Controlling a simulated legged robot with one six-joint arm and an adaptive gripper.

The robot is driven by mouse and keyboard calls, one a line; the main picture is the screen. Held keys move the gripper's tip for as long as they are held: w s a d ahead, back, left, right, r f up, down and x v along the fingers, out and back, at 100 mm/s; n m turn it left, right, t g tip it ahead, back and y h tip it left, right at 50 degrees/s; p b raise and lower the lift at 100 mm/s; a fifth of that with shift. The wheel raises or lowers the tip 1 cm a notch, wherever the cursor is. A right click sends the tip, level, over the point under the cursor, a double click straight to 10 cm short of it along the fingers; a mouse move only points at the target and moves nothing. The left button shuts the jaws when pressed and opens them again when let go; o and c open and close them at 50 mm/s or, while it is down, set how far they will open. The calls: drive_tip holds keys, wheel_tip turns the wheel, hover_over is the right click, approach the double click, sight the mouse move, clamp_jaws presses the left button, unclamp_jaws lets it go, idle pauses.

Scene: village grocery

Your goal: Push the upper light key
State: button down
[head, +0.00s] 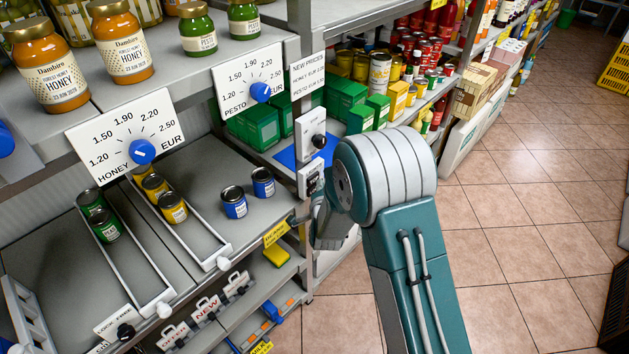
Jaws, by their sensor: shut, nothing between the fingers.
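Two white boxes are fixed one above the other on the shelf post, left of my arm. The upper box (310,128) carries a round dark knob (319,141). The lower box (308,174) has small dark parts on its face, partly covered by my arm; I cannot make out separate light keys on it. My gripper (305,216) is just below the lower box, close to the post. It is shut and empty, and much of it is hidden behind my wrist. I cannot tell whether it touches the post.
Price boards with blue knobs, for honey (142,151) and pesto (261,92), hang on the left shelf edge. Jars (120,45) stand above; cans (234,203) stand below. Tiled floor (540,220) is clear on the right.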

drive_tip(key=shift+s+d, duration=0.95)
drive_tip(key=shift+d, duration=0.25)
drive_tip(key=shift+s+d, duration=0.9)
drive_tip(key=shift+d, duration=0.25)
drive_tip(key=s+d+r+n+g, duration=0.2)
drive_tip(key=s+d+r+n, duration=0.15)
drive_tip(key=r, duration=0.45)
drive_tip(key=s+d+r+n+g, duration=0.25)
drive_tip(key=s+d+r, duration=0.2)
drive_tip(key=r, duration=0.35)
drive_tip(key=s+d+r+n+g+h, duration=0.1)
drive_tip(key=s+d+r+n+g, duration=0.1)
drive_tip(key=s, duration=1)
drive_tip(key=s+d+r+n+g+h, duration=0.1)
drive_tip(key=s+d+r+n+g, duration=0.1)
drive_tip(key=s, duration=0.9)
wheel_tip(320, 180, up, 3)
drive_tip(key=d+g, duration=0.1)
drive_tip(key=d, duration=0.1)
drive_tip(key=shift+s+d+f, duration=0.2)
drive_tip(key=shift+s+d, duration=0.15)
drive_tip(key=shift+s, duration=0.05)
